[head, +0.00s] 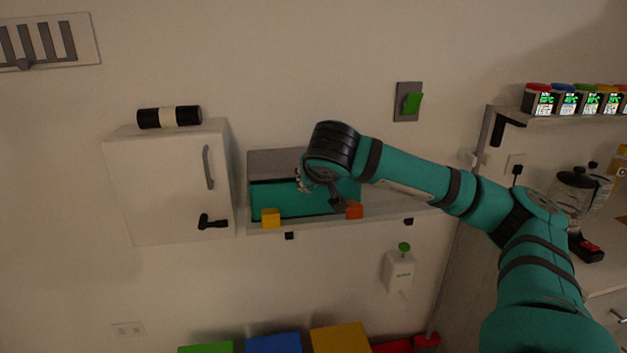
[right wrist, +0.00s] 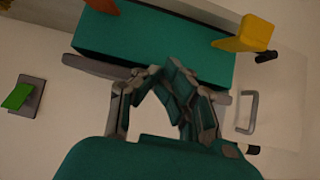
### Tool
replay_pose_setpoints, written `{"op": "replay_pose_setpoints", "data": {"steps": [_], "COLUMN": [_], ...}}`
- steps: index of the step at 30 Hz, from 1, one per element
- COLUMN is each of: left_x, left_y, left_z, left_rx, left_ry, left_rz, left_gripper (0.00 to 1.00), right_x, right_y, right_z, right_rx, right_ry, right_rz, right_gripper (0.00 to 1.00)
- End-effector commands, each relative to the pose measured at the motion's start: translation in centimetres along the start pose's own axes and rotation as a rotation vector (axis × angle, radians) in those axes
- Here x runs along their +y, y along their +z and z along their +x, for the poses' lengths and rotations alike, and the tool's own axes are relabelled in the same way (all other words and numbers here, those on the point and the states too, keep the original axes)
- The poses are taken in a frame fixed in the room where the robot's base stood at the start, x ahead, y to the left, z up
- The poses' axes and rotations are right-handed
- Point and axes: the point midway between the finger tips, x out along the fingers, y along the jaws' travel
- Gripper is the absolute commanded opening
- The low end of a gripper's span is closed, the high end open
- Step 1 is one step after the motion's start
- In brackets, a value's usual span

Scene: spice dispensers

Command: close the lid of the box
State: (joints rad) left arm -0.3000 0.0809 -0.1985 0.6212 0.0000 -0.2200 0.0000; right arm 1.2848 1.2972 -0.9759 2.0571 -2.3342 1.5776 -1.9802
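The box (head: 277,203) stands on a wall shelf in the head view. It has a teal front, and a dark strip runs along its upper edge. Its grey lid (head: 270,163) shows as a panel above that strip and seems raised against the wall. My right gripper (head: 303,181) is in front of the box's upper part, and my wrist hides the box's right part. In the right wrist view my right gripper (right wrist: 160,72) has its fingertips together with nothing seen between them. The teal box (right wrist: 150,38) is just beyond them. I cannot tell whether they touch the lid. My left gripper is not in view.
A yellow block (head: 271,218) and an orange block (head: 354,210) are at the box's front, on the shelf (head: 300,226). A white cabinet (head: 165,185) is close on the left. A green wall switch (head: 412,103) is at upper right.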

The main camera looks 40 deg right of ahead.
Motion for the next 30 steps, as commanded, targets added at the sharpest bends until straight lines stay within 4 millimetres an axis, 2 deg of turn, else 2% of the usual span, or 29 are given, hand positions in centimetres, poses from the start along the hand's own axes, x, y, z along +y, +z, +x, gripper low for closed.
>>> {"op": "replay_pose_setpoints", "data": {"steps": [7,14,15,16,21,25,30], "left_x": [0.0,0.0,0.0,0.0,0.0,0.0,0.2], "left_y": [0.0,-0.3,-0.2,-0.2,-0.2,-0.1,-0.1], "left_z": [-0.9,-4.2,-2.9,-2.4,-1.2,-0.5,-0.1], "left_rx": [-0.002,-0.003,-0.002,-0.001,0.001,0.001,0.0], "left_ry": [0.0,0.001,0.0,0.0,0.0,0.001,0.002], "left_rz": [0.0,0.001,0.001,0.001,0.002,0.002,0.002], "left_gripper": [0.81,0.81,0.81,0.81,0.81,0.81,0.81], "right_x": [0.1,0.7,0.6,0.6,0.6,0.6,0.5], "right_y": [-1.0,-4.0,-2.4,-1.7,1.1,3.1,4.6], "right_z": [-0.7,-3.4,-3.2,-3.4,-5.4,-6.8,-8.1], "right_rx": [0.005,0.007,0.005,0.005,0.006,0.006,0.005], "right_ry": [0.001,0.002,0.001,0.001,0.0,-0.001,0.0], "right_rz": [0.003,0.003,-0.002,-0.002,-0.002,-0.001,0.0], "right_gripper": [0.0,0.0,0.0,0.0,0.0,0.0,0.0]}}
